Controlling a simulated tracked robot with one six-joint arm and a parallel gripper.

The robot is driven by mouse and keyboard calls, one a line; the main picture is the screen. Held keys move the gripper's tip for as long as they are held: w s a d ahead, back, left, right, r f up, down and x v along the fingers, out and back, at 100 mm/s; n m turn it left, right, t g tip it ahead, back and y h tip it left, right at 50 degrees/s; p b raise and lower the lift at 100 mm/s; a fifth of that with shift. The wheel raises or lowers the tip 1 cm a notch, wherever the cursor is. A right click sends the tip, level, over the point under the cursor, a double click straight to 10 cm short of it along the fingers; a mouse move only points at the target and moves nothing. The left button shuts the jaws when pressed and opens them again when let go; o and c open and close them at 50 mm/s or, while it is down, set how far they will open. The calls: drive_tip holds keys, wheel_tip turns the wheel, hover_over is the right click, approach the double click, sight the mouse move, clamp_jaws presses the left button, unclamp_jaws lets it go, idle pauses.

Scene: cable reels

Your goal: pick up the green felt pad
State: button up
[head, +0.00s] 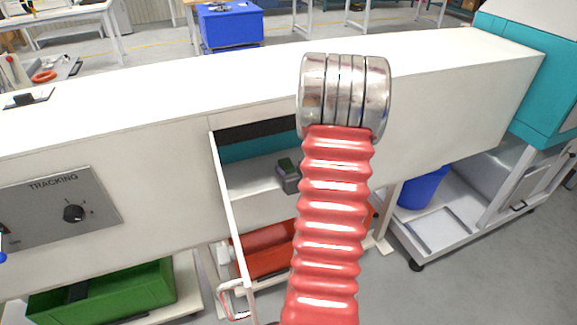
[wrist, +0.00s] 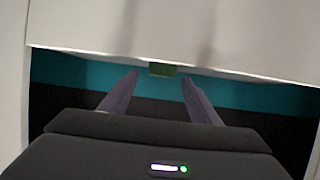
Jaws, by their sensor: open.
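The green felt pad (head: 286,164) is a small dark green piece inside the open compartment of the white bench, beside or on a small grey block (head: 292,183). In the wrist view it is a small green patch (wrist: 162,69) at the edge of a pale surface, against a teal wall. My gripper (wrist: 161,75) is open, its two fingers pointing at the pad. The pad appears between the fingertips in the picture; I cannot tell how far beyond them it is.
The compartment's white frame (head: 231,215) stands at its left, with teal and dark walls behind. My red ribbed arm covers its right part. A blue bin (head: 422,187) is at right.

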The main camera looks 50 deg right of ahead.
sight(287, 166)
drive_tip(key=shift+x, duration=1.4)
drive_tip(key=shift+c, duration=0.2)
drive_tip(key=c, duration=1.1)
